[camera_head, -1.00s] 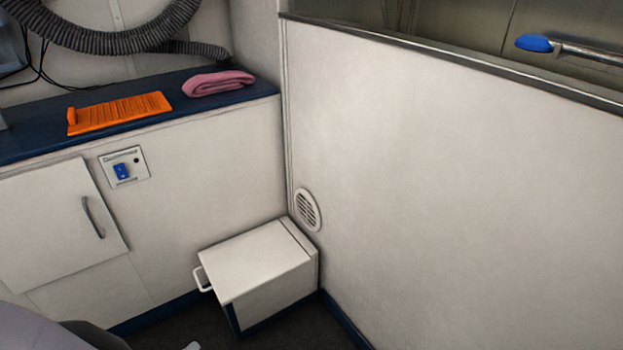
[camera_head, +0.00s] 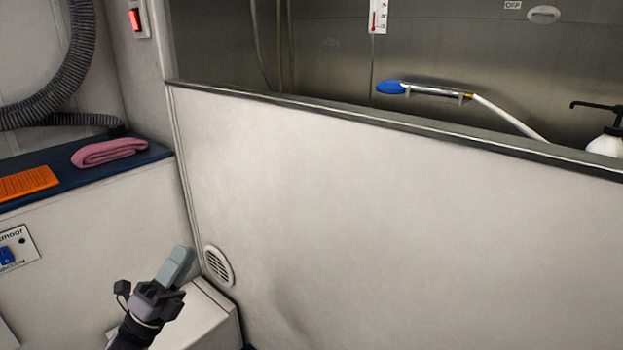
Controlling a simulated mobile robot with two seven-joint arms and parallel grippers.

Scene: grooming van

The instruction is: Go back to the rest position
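My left gripper (camera_head: 176,265) comes up from the bottom left of the head view, in front of the white box-like step (camera_head: 205,318) on the floor. Its grey fingers point up and to the right, towards the round vent. They overlap from this side, so I cannot tell whether they are apart or together. I see nothing held in them. My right gripper is not in view.
A white panel wall (camera_head: 420,230) with a round vent (camera_head: 218,265) fills the middle and right. Behind it are a blue-headed sprayer (camera_head: 390,87) and a pump bottle (camera_head: 606,145). An orange comb-like item (camera_head: 28,182) and pink towel (camera_head: 108,152) lie on the left counter (camera_head: 85,178).

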